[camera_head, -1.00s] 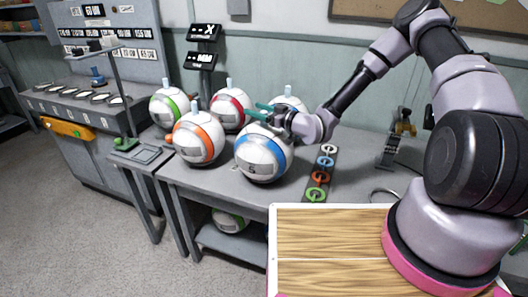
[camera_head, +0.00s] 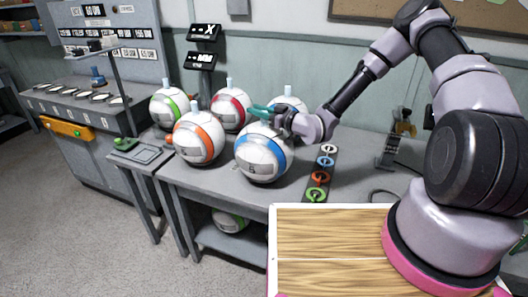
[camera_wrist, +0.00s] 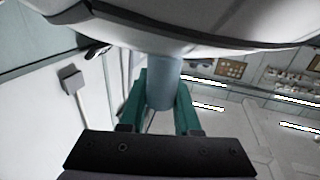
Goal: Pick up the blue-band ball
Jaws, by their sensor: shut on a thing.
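The blue-band ball (camera_head: 259,161) is white with a blue stripe and stands on the grey table in the head view. My gripper (camera_head: 260,111) is at its top. In the wrist view the green fingers (camera_wrist: 160,105) are shut on the ball's light-blue stem (camera_wrist: 164,82), one finger on each side. The white underside of a round body (camera_wrist: 200,22) fills the top of that view. In the head view the stem is hidden behind the fingers. I cannot tell any gap between the ball and the table.
An orange-band ball (camera_head: 198,140) stands close on the left, with a red-band ball (camera_head: 231,110), a green-band ball (camera_head: 169,107) and another ball (camera_head: 288,98) behind. A strip of coloured symbols (camera_head: 322,172) lies to the right. A wooden-topped surface (camera_head: 330,235) is in front.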

